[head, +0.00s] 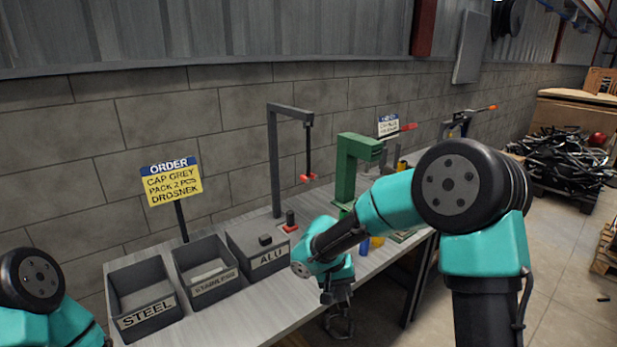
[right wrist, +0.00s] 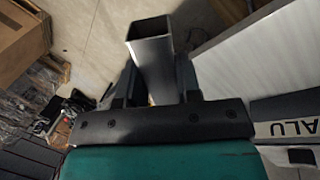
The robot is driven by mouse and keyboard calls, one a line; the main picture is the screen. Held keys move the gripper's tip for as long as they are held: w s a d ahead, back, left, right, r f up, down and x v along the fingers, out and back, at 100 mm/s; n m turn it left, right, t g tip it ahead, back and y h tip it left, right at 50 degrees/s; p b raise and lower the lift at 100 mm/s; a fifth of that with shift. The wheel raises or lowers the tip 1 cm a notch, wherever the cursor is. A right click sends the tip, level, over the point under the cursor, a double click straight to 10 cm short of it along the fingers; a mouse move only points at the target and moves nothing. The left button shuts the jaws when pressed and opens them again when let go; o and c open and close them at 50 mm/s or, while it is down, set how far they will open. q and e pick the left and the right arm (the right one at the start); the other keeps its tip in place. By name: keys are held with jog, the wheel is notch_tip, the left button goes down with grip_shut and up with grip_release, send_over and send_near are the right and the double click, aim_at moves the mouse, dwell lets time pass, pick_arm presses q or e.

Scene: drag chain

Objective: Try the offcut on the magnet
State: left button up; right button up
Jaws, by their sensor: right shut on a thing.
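My right gripper (head: 338,318) hangs low at the bench's front edge in the head view. In the right wrist view it (right wrist: 150,85) is shut on the offcut (right wrist: 152,52), a dark grey square hollow tube whose open end faces the camera. The offcut is hard to make out in the head view. A red piece that looks like the magnet (head: 308,178) hangs on a dark rod from a grey stand (head: 273,160), behind and left of my right gripper, well apart from it. My left arm shows at the lower left, but its gripper is out of view.
Bins marked STEEL (head: 148,322), STAINLESS (head: 213,288) and ALU (head: 268,261) line the bench's left part. A green press-like frame (head: 360,150) stands right of the stand. An order sign (head: 171,183) rises behind the bins.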

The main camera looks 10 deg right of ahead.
jog(key=s+d, duration=0.3)
jog(key=s, duration=0.5)
jog(key=shift+s+d, duration=0.35)
jog(key=shift+d, duration=0.05)
dwell(1.0)
